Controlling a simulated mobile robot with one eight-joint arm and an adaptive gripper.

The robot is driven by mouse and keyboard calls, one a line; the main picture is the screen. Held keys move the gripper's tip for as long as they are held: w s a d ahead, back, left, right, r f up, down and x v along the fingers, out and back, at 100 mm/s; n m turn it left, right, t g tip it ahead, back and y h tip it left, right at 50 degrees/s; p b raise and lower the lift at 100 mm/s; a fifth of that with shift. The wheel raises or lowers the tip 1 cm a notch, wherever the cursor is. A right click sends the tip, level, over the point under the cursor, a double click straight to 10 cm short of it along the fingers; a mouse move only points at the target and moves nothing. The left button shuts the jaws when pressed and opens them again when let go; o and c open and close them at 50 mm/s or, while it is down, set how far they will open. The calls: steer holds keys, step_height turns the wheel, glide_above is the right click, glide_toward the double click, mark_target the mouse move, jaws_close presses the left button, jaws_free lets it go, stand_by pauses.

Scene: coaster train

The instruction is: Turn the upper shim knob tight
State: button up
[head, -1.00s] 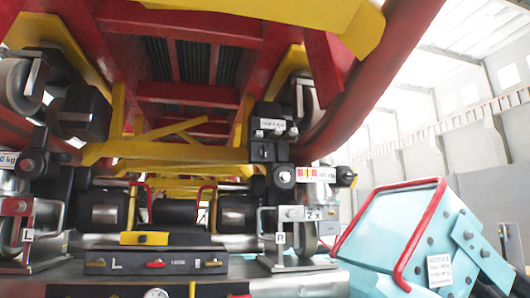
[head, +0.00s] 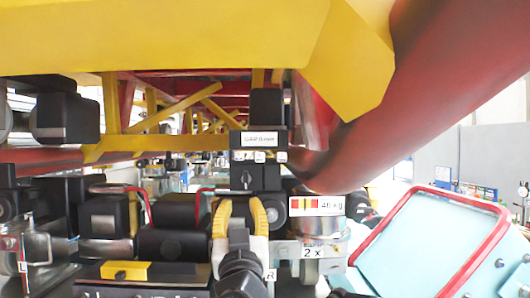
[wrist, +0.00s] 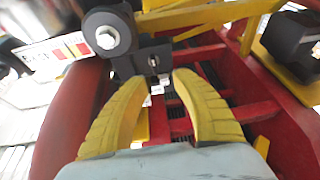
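A black block assembly (head: 258,170) with a white label (head: 259,139) stands under the yellow and red frame. A small dark knob-like part (head: 246,178) shows on its front face; I cannot tell for sure that it is the upper shim knob. My gripper (head: 241,203) has two yellow fingers, spread apart and empty, just below and in front of that part. In the wrist view, the black block (wrist: 150,58) lies just beyond and between the open fingertips (wrist: 157,76). I see no contact.
A round black part with a bolt (wrist: 107,37) and a 40 kg plate (head: 317,206) sit beside the block. A thick red tube (head: 400,100) and yellow beam (head: 180,35) hang overhead. A light blue box with red rail (head: 430,240) stands at right.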

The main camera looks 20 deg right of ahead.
mark_target(246, 177)
steer(key=shift+m+h, duration=0.3)
steer(key=shift+h, duration=0.3)
steer(key=x, duration=0.3)
steer(key=p+x, duration=0.1)
steer(key=x, duration=0.3)
steer(key=p+x, duration=0.1)
steer(key=x, duration=0.3)
steer(key=shift+d+r, duration=0.35)
steer(key=shift+r, duration=0.1)
steer(key=shift+s, duration=0.15)
jaws_close()
